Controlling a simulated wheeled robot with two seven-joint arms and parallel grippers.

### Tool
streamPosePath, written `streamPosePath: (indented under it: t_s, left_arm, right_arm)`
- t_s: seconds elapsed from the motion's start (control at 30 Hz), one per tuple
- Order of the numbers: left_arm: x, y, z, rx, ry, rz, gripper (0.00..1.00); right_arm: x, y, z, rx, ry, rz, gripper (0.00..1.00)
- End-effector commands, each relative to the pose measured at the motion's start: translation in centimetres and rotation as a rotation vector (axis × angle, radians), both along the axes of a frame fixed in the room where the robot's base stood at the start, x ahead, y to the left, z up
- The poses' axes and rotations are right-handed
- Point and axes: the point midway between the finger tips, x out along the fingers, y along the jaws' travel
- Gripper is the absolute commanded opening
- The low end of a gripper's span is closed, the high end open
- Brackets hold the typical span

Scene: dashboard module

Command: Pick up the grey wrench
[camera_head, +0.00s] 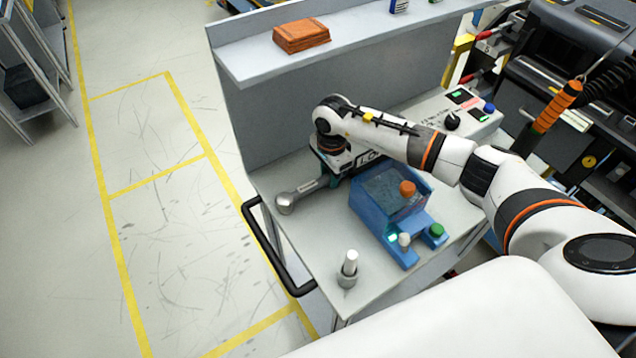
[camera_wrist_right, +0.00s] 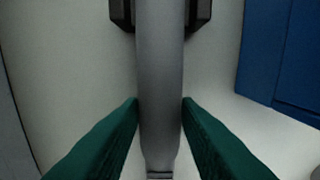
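The grey wrench (camera_head: 286,203) lies on the grey work surface, its rounded end to the left and its shaft running up and right under my right gripper (camera_head: 328,168). In the right wrist view, the smooth grey handle (camera_wrist_right: 160,65) runs down the middle. The green fingers of my right gripper (camera_wrist_right: 160,108) are on both sides of the handle and appear to touch it. The far part of the wrench is hidden by my gripper in the head view. My left gripper is not in view.
A blue box (camera_head: 377,193) with coloured buttons stands just right of the wrench. A small grey holder with a white peg (camera_head: 350,264) is nearer the front. A grey control panel (camera_head: 462,112) is behind my arm. An orange stack (camera_head: 301,36) sits on the shelf (camera_head: 240,68).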

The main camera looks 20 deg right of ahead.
Motion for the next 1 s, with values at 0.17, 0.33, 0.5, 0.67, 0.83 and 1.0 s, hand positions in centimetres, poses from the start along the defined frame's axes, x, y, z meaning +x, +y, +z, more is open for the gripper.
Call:
streamPosePath:
  t_s: [0.17,0.33,0.5,0.67,0.83,1.0]
  left_arm:
    - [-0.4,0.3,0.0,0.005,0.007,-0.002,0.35]
    - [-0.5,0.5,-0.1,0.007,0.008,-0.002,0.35]
    - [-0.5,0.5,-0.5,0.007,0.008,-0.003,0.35]
    - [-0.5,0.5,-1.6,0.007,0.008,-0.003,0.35]
    - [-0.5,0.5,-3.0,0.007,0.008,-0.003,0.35]
    - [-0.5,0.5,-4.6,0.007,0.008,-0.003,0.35]
  right_arm:
    - [0.1,0.0,0.1,0.0,-0.002,-0.001,0.0]
    - [0.1,0.0,0.1,0.0,-0.002,-0.001,0.0]
    - [0.1,0.0,0.7,0.001,-0.004,-0.001,0.0]
    - [0.2,-0.1,2.5,0.0,-0.006,0.0,0.0]
    - [0.2,2.5,3.2,0.004,-0.004,0.007,0.0]
    - [0.4,6.5,3.2,0.003,-0.005,0.006,0.0]
